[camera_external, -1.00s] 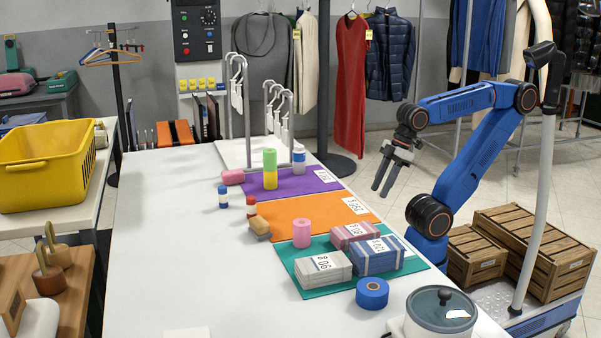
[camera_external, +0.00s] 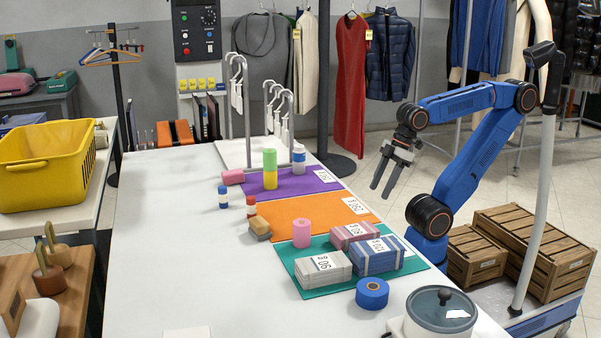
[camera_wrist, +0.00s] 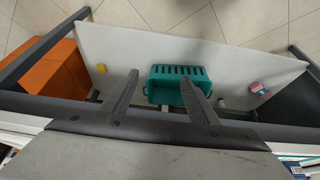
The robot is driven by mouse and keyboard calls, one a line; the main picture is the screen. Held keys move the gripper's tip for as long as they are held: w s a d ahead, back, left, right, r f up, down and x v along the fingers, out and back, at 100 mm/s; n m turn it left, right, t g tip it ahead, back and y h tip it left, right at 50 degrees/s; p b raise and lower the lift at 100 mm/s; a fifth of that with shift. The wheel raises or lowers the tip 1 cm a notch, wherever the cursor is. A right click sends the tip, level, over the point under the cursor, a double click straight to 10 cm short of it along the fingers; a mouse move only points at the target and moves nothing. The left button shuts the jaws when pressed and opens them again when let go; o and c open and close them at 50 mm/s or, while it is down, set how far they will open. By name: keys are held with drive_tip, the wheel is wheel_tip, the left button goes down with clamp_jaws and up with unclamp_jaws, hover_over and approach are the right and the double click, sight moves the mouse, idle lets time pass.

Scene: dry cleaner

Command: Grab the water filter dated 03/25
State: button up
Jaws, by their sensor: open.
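I see no item that I can identify as a water filter, and no 03/25 date is readable in either view. My gripper (camera_external: 383,190) is open and empty, held in the air to the right of the white table (camera_external: 165,240). In the wrist view its two fingers (camera_wrist: 163,88) stand apart, with a teal crate (camera_wrist: 178,72) on a pale surface below and beyond them. The contents of the crate cannot be made out.
Labelled folded bundles (camera_external: 322,268) lie on a teal mat (camera_external: 312,292); orange (camera_external: 285,218) and purple (camera_external: 315,178) mats lie behind. A pot (camera_external: 441,308) stands at the front. In the wrist view, orange boxes (camera_wrist: 58,78) are left and a pink-blue item (camera_wrist: 258,88) right.

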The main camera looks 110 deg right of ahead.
drive_tip(key=w+d+r+m+g, duration=0.1)
drive_tip(key=w+d+r+m, duration=0.1)
drive_tip(key=w+r+m, duration=0.5)
drive_tip(key=w+d+r+m+g, duration=0.1)
drive_tip(key=w+r+m, duration=0.2)
drive_tip(key=w+r, duration=0.5)
drive_tip(key=m+g, duration=0.3)
drive_tip(key=m, duration=0.8)
approach(299, 146)
drive_tip(key=f, duration=0.7)
drive_tip(key=shift+s+f, duration=0.2)
drive_tip(key=shift+s, duration=0.15)
drive_tip(key=shift+w+f, duration=0.15)
drive_tip(key=shift+f, duration=1.15)
drive_tip(key=shift+w+f, duration=0.1)
drive_tip(key=shift+f, duration=1.2)
drive_tip(key=c, duration=1.2)
drive_tip(key=shift+r, duration=0.1)
